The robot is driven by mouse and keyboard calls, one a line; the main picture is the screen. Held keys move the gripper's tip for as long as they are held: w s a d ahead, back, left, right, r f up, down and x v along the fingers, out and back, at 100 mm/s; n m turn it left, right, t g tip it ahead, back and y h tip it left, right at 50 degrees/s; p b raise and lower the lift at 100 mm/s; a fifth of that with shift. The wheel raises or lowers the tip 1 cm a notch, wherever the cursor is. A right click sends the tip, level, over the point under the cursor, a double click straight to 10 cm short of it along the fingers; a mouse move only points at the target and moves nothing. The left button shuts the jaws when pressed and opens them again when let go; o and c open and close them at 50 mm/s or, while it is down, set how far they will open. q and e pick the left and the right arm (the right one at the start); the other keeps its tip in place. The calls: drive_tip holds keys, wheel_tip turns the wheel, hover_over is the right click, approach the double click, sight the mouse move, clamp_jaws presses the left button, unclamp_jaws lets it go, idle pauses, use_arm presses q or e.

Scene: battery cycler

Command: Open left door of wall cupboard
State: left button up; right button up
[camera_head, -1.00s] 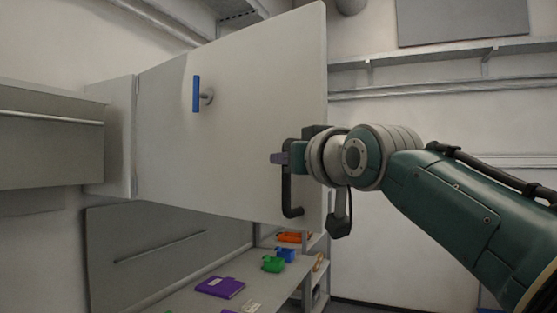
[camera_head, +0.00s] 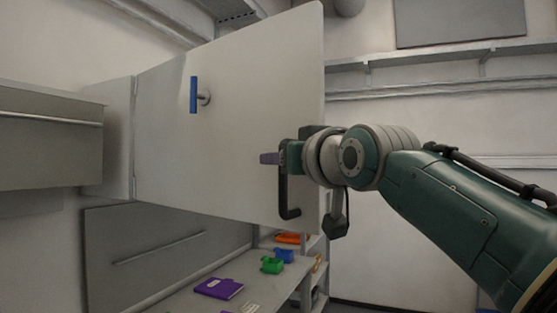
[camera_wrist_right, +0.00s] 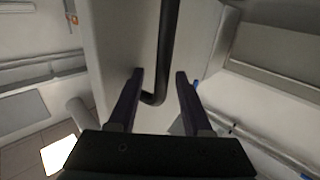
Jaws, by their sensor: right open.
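The wall cupboard's pale grey door (camera_head: 235,120) stands swung out, its face filling the middle of the head view. A black bar handle (camera_head: 289,212) is near its lower right edge. A blue T-shaped handle (camera_head: 194,95) is at its upper left. My right gripper (camera_head: 270,158) is at the black handle, purple fingers pointing left across it. In the right wrist view, the open fingers (camera_wrist_right: 158,82) lie either side of the lower end of the black handle (camera_wrist_right: 167,45); contact is not clear. My left gripper is not in view.
A grey cabinet (camera_head: 50,140) hangs at the left. Below the door is a bench (camera_head: 190,300) with a purple item (camera_head: 219,288) and a green bin (camera_head: 272,265). A shelf unit stands behind. A wall shelf (camera_head: 440,55) runs along the right.

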drive_tip(key=b+v, duration=0.5)
drive_tip(key=v, duration=0.4)
drive_tip(key=shift+s, duration=0.35)
drive_tip(key=shift+d, duration=0.1)
